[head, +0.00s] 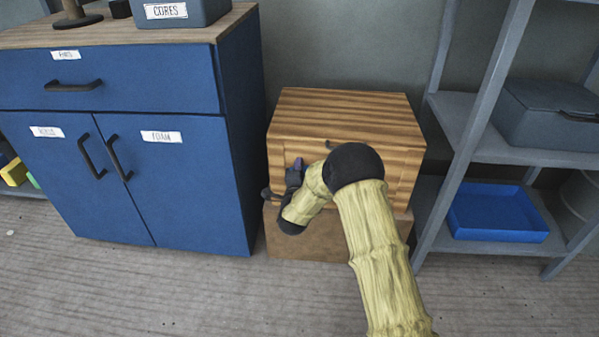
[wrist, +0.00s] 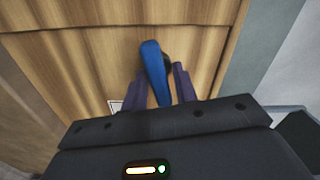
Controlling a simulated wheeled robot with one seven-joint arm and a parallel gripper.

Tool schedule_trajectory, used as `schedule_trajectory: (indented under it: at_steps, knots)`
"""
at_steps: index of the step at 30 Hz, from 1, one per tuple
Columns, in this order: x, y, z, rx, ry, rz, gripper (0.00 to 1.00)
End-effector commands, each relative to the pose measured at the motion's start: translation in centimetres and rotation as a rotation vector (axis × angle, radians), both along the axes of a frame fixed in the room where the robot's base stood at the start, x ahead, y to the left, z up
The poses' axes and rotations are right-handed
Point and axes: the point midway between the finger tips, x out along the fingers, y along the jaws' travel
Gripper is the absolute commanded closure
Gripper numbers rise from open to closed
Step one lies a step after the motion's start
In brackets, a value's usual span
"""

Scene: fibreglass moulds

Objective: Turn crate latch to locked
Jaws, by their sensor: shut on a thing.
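The wooden crate (head: 348,112) sits on a brown block against the wall, its striped front facing me. The crate latch (wrist: 154,68) is a blue lever on a dark round pivot; in the wrist view it stands nearly upright with its top leaning slightly left. My gripper (head: 291,178) is at the left part of the crate front. In the wrist view my gripper (wrist: 162,80) has its two dark fingers on either side of the lever, shut on it. In the head view the latch is hidden behind my gripper and arm.
A blue cabinet (head: 178,190) stands close on the left. A grey shelf rack (head: 465,130) with a blue tray (head: 497,212) stands on the right. A small white label (wrist: 115,106) shows on the crate front, partly covered by my gripper. The floor in front is clear.

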Motion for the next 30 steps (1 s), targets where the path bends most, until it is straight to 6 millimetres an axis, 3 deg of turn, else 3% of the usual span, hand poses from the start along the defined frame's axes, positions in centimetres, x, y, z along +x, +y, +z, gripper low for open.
schedule_trajectory:
  at_steps: [12,27,28,30]
  knots:
    - [-0.08,0.0,-0.49,0.216,-0.001,0.001,0.94]
    - [-0.08,0.08,-0.44,0.24,-0.003,0.002,0.94]
    - [-0.08,0.08,-0.44,0.24,-0.003,0.002,0.68]
    - [-0.07,0.07,-0.42,0.239,-0.003,0.002,0.62]
